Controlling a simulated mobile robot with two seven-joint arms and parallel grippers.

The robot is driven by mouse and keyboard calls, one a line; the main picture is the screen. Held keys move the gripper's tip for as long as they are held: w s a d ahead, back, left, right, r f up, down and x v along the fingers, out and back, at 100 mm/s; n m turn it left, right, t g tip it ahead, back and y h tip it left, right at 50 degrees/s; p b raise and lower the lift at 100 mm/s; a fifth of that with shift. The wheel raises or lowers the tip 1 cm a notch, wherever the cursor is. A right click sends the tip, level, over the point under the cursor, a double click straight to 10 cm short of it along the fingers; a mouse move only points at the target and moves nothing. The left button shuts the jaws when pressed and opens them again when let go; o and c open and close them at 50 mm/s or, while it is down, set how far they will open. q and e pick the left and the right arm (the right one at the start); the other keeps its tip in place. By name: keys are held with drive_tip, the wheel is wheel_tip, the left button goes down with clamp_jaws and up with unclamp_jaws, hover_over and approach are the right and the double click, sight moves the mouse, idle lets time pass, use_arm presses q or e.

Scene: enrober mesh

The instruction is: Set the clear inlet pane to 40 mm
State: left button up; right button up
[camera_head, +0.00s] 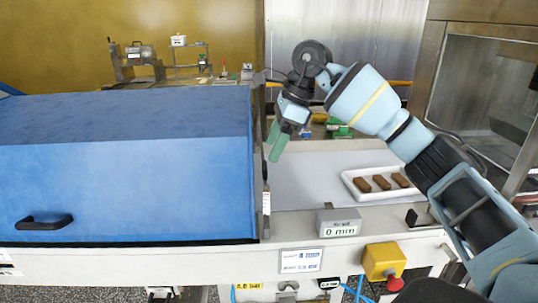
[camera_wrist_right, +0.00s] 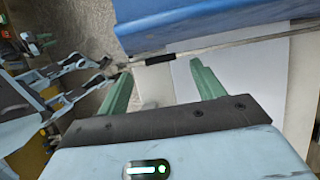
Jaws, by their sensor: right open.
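The clear inlet pane (camera_head: 259,130) stands nearly edge-on at the right end of the blue hood (camera_head: 125,180); its clear surface is hard to make out. A small upright scale (camera_head: 266,203) is at its front edge, too small to read. The grey display (camera_head: 339,223) on the front rail reads 0 mm. My right gripper (camera_head: 274,145) is open and empty, fingers down, just right of the pane. In the right wrist view, the gripper (camera_wrist_right: 160,70) has a thin grey edge with a black piece (camera_wrist_right: 159,59) beyond its fingertips. I cannot tell whether they touch. My left gripper is not in view.
A white tray (camera_head: 355,187) with brown bars lies on the pale belt (camera_head: 310,185) at right. A yellow box with a red button (camera_head: 394,283) is on the front below. A glass-fronted cabinet (camera_head: 485,90) stands at far right. The belt between the pane and tray is clear.

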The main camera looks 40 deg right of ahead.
drive_tip(key=shift+v, duration=1.6)
